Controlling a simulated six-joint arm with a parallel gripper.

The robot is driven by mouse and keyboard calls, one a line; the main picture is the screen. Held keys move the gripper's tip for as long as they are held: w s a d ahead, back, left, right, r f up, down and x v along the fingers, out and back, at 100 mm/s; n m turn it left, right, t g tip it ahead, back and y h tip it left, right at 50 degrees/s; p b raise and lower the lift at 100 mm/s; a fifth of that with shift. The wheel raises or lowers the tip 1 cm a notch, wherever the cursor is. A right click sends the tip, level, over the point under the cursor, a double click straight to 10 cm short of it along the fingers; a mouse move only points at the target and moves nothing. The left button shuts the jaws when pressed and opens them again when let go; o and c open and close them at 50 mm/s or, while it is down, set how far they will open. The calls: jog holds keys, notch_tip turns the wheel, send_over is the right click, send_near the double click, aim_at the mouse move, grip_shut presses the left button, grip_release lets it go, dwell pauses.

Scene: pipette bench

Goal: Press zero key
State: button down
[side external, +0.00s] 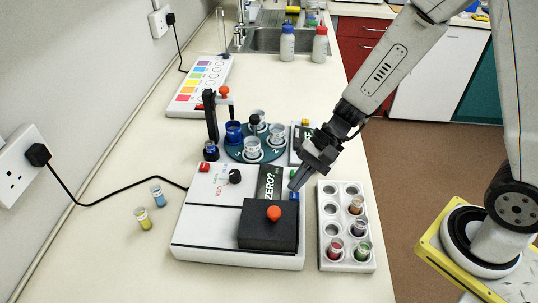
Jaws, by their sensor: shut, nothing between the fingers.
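The white instrument (200,225) on the bench has a dark display (268,181) reading "ZERO?". A small blue key (294,196) sits at the right edge of its top, beside the display. My gripper (295,184) is shut and empty, pointing down and left, with its fingertips at the blue key and partly covering it. I cannot tell whether the tips touch the key. A red key (204,167) is at the instrument's back left corner, next to a black knob (235,176). No key label is readable as zero.
A black lid with an orange knob (274,213) covers the instrument's front right. A white rack (328,258) with several coloured vials stands close on the right. Behind are a teal carousel (234,152) and a black post (211,115). Two loose vials (158,196) (144,219) stand left.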

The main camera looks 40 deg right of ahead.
jog(key=shift+f, duration=0.85)
dwell(1.2)
jog(key=shift+r, duration=0.1)
dwell(0.4)
jog(key=shift+r, duration=0.75)
jog(key=shift+r, duration=0.15)
jog(key=shift+r, duration=2.35)
